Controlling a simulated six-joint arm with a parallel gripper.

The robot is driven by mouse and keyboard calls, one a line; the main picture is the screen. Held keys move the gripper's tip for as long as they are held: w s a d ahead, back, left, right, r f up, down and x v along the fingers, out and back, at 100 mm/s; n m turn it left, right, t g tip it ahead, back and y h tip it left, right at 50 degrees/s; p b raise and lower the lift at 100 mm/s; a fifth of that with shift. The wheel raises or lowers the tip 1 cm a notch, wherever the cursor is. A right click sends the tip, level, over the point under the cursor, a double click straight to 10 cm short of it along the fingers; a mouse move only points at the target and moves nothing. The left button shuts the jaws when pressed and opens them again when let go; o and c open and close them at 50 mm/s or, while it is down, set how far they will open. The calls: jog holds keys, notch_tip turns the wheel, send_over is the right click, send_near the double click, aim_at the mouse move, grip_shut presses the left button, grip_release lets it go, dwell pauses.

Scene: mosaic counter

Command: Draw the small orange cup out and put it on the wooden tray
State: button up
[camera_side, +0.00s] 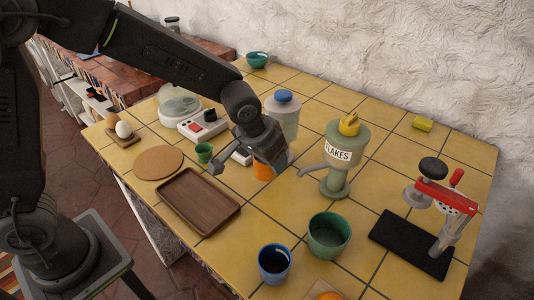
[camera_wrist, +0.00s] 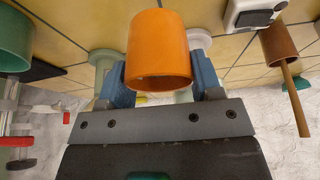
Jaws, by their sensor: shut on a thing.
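The small orange cup (camera_side: 263,172) is between the fingers of my gripper (camera_side: 268,158), low over the yellow tiled counter. In the wrist view the orange cup (camera_wrist: 158,48) fills the space between the two blue-grey fingers of my gripper (camera_wrist: 158,80), which are shut on its sides. I cannot tell from the side view whether the cup touches the tiles. The wooden tray (camera_side: 197,202) is dark brown, rectangular and empty. It lies at the front left of my gripper in the side view.
A green FLAKES dispenser (camera_side: 346,155) with a spout stands just right of my gripper. A blue-lidded jar (camera_side: 283,115) stands behind it. A small green cup (camera_side: 204,152), a white device (camera_side: 203,125) and a round cork mat (camera_side: 158,162) lie left. Blue (camera_side: 274,264) and green (camera_side: 328,236) cups stand in front.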

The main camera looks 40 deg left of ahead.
aim_at(255, 167)
jog(key=shift+w+d+f, duration=0.1)
jog(key=shift+w+d, duration=0.1)
jog(key=shift+w, duration=0.1)
jog(key=shift+f, duration=0.25)
jog(key=c, duration=0.3)
jog(key=shift+w+f, duration=0.1)
jog(key=shift+f, duration=0.05)
jog(key=shift+c, duration=0.2)
jog(key=shift+x, duration=1.2)
jog(key=shift+f, duration=0.4)
jog(key=shift+a, duration=0.1)
jog(key=shift+s+a, duration=1.35)
jog(key=shift+s, duration=0.25)
jog(key=shift+r, duration=0.1)
